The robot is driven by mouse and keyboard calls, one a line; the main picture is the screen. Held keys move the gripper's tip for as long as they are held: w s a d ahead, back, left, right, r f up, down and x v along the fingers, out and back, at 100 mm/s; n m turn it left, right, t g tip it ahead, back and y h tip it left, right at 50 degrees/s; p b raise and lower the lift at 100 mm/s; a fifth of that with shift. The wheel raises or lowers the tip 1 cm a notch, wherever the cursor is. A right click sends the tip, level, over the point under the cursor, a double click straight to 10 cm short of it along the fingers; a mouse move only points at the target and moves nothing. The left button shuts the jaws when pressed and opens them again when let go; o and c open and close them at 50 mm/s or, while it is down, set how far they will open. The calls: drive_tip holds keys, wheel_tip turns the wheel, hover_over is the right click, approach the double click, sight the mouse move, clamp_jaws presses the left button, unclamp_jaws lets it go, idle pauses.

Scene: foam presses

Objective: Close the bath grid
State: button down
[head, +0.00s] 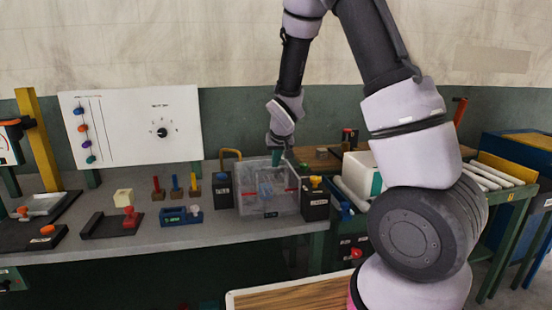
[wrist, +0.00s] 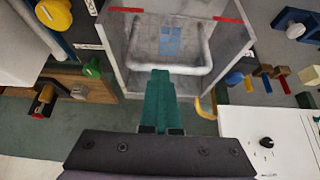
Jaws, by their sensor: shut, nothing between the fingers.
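The bath is a clear-walled box (head: 255,203) with red marks, at the right end of the grey bench. In the wrist view its clear wall (wrist: 122,45) fills the upper middle. A grey U-shaped bar (wrist: 203,55) spans the bath's near side. A pale grid (wrist: 145,45) with a blue patch shows behind the bar. My gripper (head: 276,160) points down over the back of the bath. In the wrist view its teal fingers (wrist: 160,73) are together and empty, their tips overlapping the bar. I cannot tell whether they touch it. Whether the grid is open is unclear.
Dark boxes flank the bath, the right one with a yellow knob (head: 316,182). A white dial board (head: 131,125) stands behind. A white container (head: 357,172) is to the right.

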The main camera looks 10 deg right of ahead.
drive_tip(key=shift+s+f, duration=0.9)
drive_tip(key=shift+f, duration=0.15)
drive_tip(key=shift+w+r, duration=0.25)
drive_tip(key=shift+r, duration=0.2)
wheel_tip(320, 180, up, 5)
drive_tip(key=w, duration=0.1)
drive_tip(key=s+f, duration=0.2)
drive_tip(key=s, duration=0.7)
drive_tip(key=s+d+r+m+y, duration=0.1)
drive_tip(key=s+d+r+m, duration=0.1)
drive_tip(key=s+r, duration=0.8)
drive_tip(key=s+d+r+m+y, duration=0.1)
drive_tip(key=s+d+r, duration=0.3)
drive_tip(key=s+r, duration=0.6)
wheel_tip(320, 180, up, 4)
drive_tip(key=shift+s+f+m+t, duration=0.2)
drive_tip(key=shift+s+m+t, duration=0.2)
